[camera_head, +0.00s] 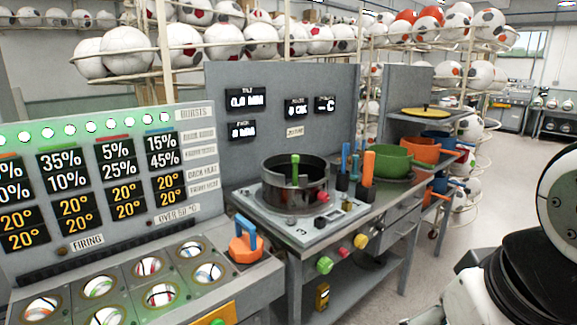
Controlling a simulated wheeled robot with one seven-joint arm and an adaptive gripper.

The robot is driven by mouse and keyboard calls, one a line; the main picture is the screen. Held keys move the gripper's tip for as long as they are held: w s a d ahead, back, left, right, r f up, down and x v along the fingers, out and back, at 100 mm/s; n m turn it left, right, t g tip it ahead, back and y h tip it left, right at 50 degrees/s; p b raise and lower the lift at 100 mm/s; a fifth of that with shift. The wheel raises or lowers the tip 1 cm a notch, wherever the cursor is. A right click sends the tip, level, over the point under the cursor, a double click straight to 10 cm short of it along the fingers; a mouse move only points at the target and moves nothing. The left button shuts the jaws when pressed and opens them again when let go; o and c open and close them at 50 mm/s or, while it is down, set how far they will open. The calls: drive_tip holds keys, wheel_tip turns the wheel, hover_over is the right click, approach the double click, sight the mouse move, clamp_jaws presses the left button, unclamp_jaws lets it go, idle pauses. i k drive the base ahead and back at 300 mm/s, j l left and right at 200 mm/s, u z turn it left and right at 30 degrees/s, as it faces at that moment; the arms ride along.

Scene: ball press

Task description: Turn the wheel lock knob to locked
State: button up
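I see no readable label that marks the wheel lock knob, so I cannot tell which control it is. A round black wheel-like drum (295,183) with a green upright handle (295,169) sits on a grey press unit. A red knob (322,197) is on the drum's front right. Green (324,265), red (343,252) and yellow (361,241) knobs are on the unit's front face. An orange knob with a blue handle (246,239) stands on the console to the left. My gripper is not in view; only part of my arm shows at the right edge.
A console with a lit number panel (100,170) and round wells fills the left. Tools with orange and blue handles (369,165), a green pot (390,161) and an orange pot (424,150) stand right of the press. Ball racks line the back. The floor (500,195) at right is open.

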sight(343, 251)
drive_tip(key=i+j+z, duration=0.2)
drive_tip(key=j, duration=0.15)
drive_tip(key=i+j+z, duration=0.2)
drive_tip(key=j, duration=0.15)
drive_tip(key=i+j+z, duration=0.2)
drive_tip(key=j, duration=0.2)
